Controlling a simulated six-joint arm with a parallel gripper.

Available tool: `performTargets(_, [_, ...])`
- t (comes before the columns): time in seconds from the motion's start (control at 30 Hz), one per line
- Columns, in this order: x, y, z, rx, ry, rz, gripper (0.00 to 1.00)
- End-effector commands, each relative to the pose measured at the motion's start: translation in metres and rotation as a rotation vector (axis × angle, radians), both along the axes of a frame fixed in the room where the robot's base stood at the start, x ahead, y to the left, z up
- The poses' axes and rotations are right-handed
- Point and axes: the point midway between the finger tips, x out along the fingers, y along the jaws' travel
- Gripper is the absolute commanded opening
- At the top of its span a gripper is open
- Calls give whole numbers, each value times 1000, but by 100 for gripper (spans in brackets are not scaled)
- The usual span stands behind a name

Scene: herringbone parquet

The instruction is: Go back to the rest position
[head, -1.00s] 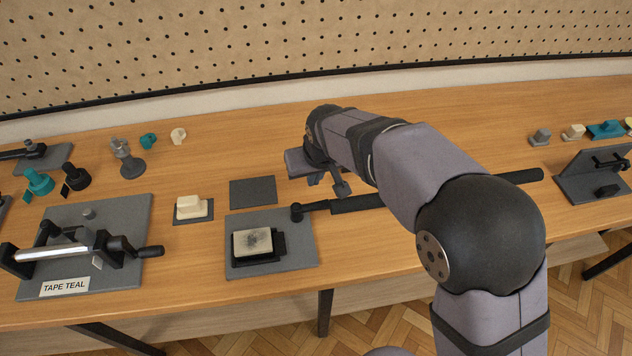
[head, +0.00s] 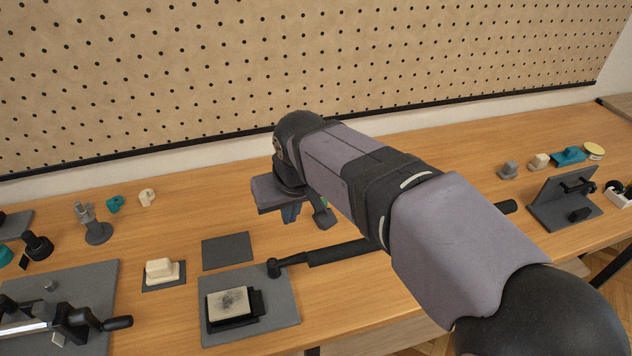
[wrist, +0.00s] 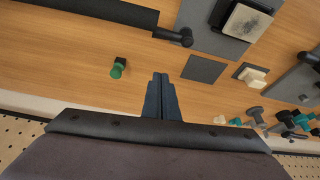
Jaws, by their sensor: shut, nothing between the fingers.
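My gripper (head: 306,212) hangs over the wooden bench (head: 205,188), to the right of the dark square pad (head: 227,251) and in front of the pegboard. In the wrist view its two dark fingers (wrist: 162,92) are together with nothing between them. A small green and black piece (wrist: 118,68) stands on the bench to the left of the fingers in that view; in the head view it is mostly hidden behind my gripper. My arm crosses the head view from the lower right.
A grey plate with a cream-topped block (head: 230,302) and a black-handled lever (head: 345,252) lie in front. A cream block (head: 161,271) sits left. A clamp fixture (head: 62,318) is at lower left. An angled grey stand (head: 557,203) and small pieces are at right.

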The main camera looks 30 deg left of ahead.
Motion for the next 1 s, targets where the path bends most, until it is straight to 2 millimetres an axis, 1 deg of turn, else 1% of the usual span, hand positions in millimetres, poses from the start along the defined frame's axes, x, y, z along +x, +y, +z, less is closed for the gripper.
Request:
performTargets(0.07, [0,0,0,0,0,0,0])
performTargets(0.17, [9,-4,0,11,-1,-21,0])
performTargets(0.27, [30,-15,0,39,-3,-73,0])
performTargets(0.37, [65,-36,2,87,-7,-162,0])
performTargets(0.4, [82,-48,2,110,-11,-207,0])
performTargets(0.47, [108,-72,3,143,-19,-282,0])
performTargets(0.5, [124,-94,2,158,-21,-337,0])
performTargets(0.57, [142,-130,-3,165,-22,-414,0])
performTargets(0.6, [148,-155,-8,161,-16,-463,0])
performTargets(0.63, [151,-175,-13,155,-13,-497,0])
performTargets(0.67, [152,-193,-19,147,-7,-529,0])
performTargets(0.7, [152,-217,-25,136,1,-570,0])
performTargets(0.77, [150,-250,-36,122,13,-629,0])
performTargets(0.8, [146,-272,-44,111,24,-667,0])
performTargets(0.87, [135,-303,-56,90,43,-720,0])
performTargets(0.9, [124,-323,-64,73,60,-754,0])
performTargets(0.97, [101,-349,-78,37,97,-792,0])
performTargets(1.0, [83,-364,-88,9,123,-809,0])
